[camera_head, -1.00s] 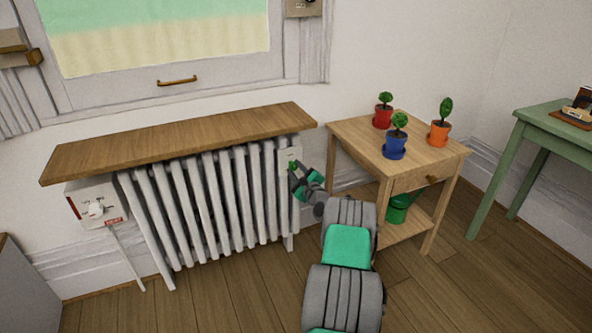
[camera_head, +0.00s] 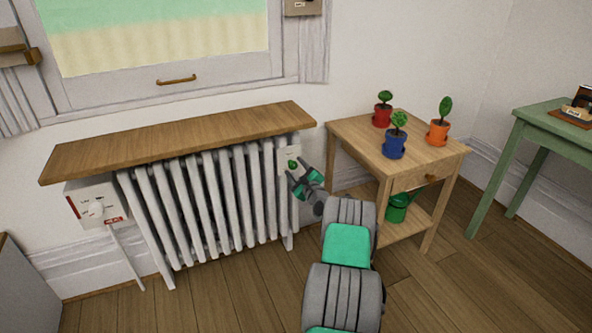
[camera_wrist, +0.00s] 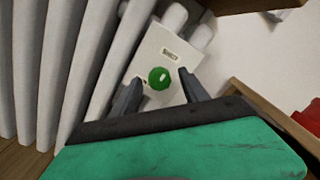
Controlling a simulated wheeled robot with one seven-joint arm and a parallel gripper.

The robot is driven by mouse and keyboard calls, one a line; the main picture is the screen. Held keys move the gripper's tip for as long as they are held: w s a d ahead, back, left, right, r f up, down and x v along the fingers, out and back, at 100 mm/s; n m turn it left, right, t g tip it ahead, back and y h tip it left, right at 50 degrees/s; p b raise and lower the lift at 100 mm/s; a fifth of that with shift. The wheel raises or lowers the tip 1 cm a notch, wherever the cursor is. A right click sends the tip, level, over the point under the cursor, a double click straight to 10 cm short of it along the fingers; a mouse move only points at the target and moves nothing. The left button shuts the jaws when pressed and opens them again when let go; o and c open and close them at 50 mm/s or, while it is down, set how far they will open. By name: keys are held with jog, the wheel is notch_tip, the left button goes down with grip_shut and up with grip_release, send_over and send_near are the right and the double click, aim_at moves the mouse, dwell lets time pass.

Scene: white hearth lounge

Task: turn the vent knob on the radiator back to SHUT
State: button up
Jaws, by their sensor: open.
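The round green vent knob (camera_head: 293,164) sits on a pale plate (camera_head: 283,156) at the right end of the white radiator (camera_head: 205,205). In the wrist view the knob (camera_wrist: 159,77) shows a short pale mark on its face, and a small label, which seems to read SHUT, is on the plate above it. My gripper (camera_head: 298,173) is just in front of and below the knob. In the wrist view my gripper's two dark fingers (camera_wrist: 159,82) are open, one on each side of the knob, with gaps between. I cannot tell how close the tips are in depth.
A wooden shelf (camera_head: 180,138) overhangs the radiator. A white control box (camera_head: 95,202) is at its left end. A wooden side table (camera_head: 430,155) with potted plants and a green watering can (camera_head: 397,208) below stands close on the right. A green table (camera_head: 545,125) is farther right.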

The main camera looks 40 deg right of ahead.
jog(key=shift+s, duration=0.1)
jog(key=p+v, duration=0.2)
jog(key=v, duration=0.5)
jog(key=shift+s, duration=0.35)
jog(key=shift+a, duration=0.15)
